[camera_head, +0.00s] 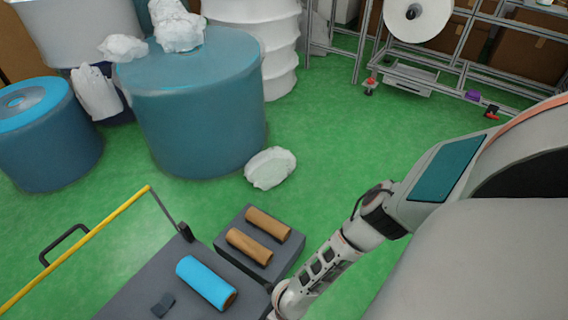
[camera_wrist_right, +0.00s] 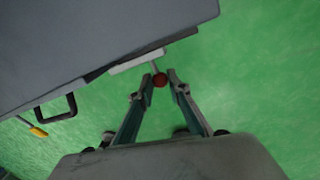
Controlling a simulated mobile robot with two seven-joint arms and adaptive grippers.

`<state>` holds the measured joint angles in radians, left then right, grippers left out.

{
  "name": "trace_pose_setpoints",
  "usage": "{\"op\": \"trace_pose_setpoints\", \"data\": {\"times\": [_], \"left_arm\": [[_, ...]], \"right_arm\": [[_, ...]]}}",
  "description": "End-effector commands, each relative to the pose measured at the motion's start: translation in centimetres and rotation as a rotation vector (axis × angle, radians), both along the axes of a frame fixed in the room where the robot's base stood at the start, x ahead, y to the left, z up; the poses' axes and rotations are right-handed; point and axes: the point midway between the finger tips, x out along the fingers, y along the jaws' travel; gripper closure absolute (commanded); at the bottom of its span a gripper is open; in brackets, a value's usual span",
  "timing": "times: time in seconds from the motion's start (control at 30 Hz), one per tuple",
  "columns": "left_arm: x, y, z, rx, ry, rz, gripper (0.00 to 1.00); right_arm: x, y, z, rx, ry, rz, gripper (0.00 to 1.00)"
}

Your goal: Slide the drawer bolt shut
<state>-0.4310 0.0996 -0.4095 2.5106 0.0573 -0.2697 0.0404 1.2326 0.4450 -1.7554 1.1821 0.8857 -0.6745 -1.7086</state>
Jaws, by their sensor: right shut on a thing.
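In the right wrist view, the bolt's red round knob (camera_wrist_right: 160,81) sits between the fingertips of my right gripper (camera_wrist_right: 160,76), which is shut on it. A pale metal bar (camera_wrist_right: 139,61) lies just beyond the knob, along the edge of a grey cart (camera_wrist_right: 90,45). In the head view, the cart top (camera_head: 145,285) is at the bottom; a dark grey tray-like part (camera_head: 229,257) with two brown rolls adjoins it. I cannot tell whether this is the drawer. My right gripper and the bolt are hidden there. My left gripper is not in view.
A blue roll (camera_head: 206,283) and a small dark block (camera_head: 163,305) lie on the cart. A yellow rail (camera_head: 85,245) and a dark handle (camera_head: 65,243) are at its left. Large blue rolls (camera_head: 200,120) and a white crumpled piece (camera_head: 270,168) stand beyond. The green floor is clear at centre.

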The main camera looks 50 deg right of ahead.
Motion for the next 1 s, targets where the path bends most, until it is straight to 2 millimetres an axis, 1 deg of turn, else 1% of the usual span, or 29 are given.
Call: {"op": "trace_pose_setpoints", "data": {"times": [0.03, 0.2, 0.23, 0.27, 0.3, 0.6, 0.73, 0.87, 1.0], "left_arm": [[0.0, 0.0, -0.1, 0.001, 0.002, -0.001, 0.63], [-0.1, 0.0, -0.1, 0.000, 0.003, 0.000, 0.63], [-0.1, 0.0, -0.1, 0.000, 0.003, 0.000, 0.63], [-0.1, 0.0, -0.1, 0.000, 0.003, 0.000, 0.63], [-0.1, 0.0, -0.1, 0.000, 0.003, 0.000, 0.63], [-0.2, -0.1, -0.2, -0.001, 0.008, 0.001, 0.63], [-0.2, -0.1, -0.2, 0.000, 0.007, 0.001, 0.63], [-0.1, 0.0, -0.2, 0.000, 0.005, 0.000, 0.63], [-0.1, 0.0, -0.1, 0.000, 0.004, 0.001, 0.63]], "right_arm": [[-0.3, 0.5, 0.0, 0.008, 0.004, 0.000, 1.00], [-0.4, 0.7, 0.0, 0.011, 0.004, 0.000, 1.00], [-0.4, 0.7, 0.0, 0.012, 0.005, 0.000, 0.78], [-0.4, 0.7, 0.0, 0.012, 0.005, 0.000, 0.70], [-0.4, 0.7, 0.0, 0.011, 0.005, 0.000, 0.66], [-0.2, 0.4, 0.0, 0.008, 0.003, 0.000, 0.66], [-0.2, 0.3, 0.5, 0.008, 0.003, 0.000, 0.66], [-0.2, 0.0, 1.7, 0.009, 0.004, 0.000, 0.66], [-0.2, -0.4, 3.8, 0.009, 0.002, -0.002, 0.66]]}}
